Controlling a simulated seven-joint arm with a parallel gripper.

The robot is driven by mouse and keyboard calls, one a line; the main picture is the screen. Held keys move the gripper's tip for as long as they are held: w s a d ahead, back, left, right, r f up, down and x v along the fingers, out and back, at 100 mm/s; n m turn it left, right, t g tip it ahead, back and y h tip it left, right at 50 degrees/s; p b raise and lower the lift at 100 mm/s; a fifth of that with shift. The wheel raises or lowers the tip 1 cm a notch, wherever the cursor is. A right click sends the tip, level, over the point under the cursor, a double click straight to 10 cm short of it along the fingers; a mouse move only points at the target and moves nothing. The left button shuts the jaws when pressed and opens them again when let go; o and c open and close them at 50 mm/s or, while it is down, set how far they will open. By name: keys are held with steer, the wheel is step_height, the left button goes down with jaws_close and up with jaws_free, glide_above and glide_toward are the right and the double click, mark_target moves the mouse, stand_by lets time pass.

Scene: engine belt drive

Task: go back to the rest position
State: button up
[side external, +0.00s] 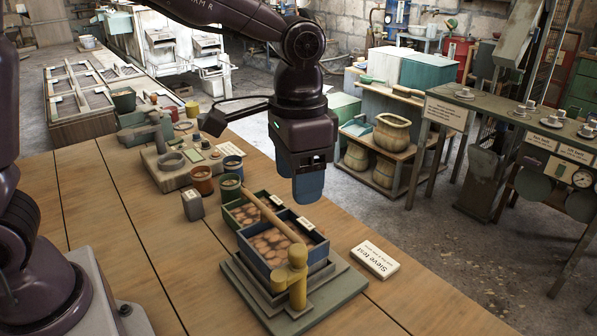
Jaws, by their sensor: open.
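My gripper (308,192) points down with blue fingers and hangs above the far right side of a dark blue box (284,256). It is open, and no object shows between the fingers; the far finger is mostly hidden. The box holds brown lumpy pieces and stands on a stepped grey-green base (325,306). A green box (243,214) with similar pieces sits behind it. A long wooden bar (272,215) lies slanted across the boxes, its near end by a yellow post (290,275). The gripper appears apart from all of these.
A white "Sieve test" card (375,260) lies right of the base. Small pots (203,180), a grey block (192,205) and a board with a clamp-like tool (160,170) stand at the table's back. Bare wooden tabletop (130,230) lies to the left. A shelf (530,125) with cups stands beyond.

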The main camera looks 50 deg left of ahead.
stand_by(0.3)
steer(key=s+a+r+n+t, duration=0.1)
steer(key=s+a+r+t, duration=0.1)
steer(key=s+a, duration=0.3)
steer(key=s+a+r+n+t, duration=0.2)
steer(key=s+a, duration=0.4)
steer(key=s, duration=0.4)
step_height(320, 180, up, 2)
steer(key=shift+s+a+r+t, duration=0.1)
steer(key=shift+s+a+t, duration=0.15)
steer(key=shift+t, duration=0.55)
